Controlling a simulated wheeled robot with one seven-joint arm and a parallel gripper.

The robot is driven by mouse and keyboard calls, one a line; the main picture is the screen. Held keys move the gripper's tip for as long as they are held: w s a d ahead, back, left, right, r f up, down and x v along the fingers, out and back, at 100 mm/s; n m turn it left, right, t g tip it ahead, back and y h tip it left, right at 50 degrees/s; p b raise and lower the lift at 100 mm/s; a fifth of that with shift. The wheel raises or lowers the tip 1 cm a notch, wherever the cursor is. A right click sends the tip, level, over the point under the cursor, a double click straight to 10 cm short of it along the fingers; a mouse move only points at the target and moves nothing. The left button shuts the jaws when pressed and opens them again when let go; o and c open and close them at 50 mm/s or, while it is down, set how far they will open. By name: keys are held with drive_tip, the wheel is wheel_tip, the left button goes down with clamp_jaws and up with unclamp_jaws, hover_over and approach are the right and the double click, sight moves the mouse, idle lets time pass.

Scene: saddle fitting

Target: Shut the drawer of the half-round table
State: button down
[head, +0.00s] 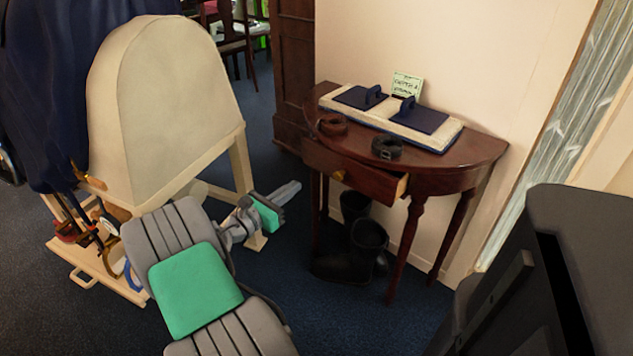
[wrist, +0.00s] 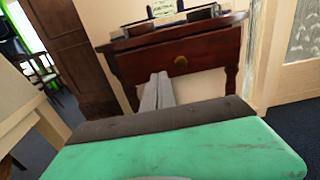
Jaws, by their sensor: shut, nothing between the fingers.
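The half-round table (head: 475,160) is dark red-brown wood and stands against the wall. Its drawer (head: 350,172) is pulled partly out, with an open gap and pale inner wood showing at its right end. A brass knob (head: 338,175) sits on the drawer front. In the wrist view the drawer front (wrist: 150,60) and knob (wrist: 180,63) face me. My gripper (head: 296,185) is shut and empty, left of and lower than the drawer in the head view, apparently apart from it. In the wrist view the fingers (wrist: 160,76) point toward the front, just left of the knob.
On the table lie a padded board (head: 440,137) with blue pads, two rolled straps (head: 387,148) and a small sign (head: 407,85). Black boots (head: 368,240) stand beneath. A cream saddle stand (head: 160,100) is at left. Dark carpet between is clear.

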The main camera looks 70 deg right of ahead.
sight(331, 159)
drive_tip(key=b+x, duration=0.1)
drive_tip(key=x, duration=1.2)
drive_tip(key=shift+s+d+r, duration=0.15)
drive_tip(key=shift+d, duration=0.2)
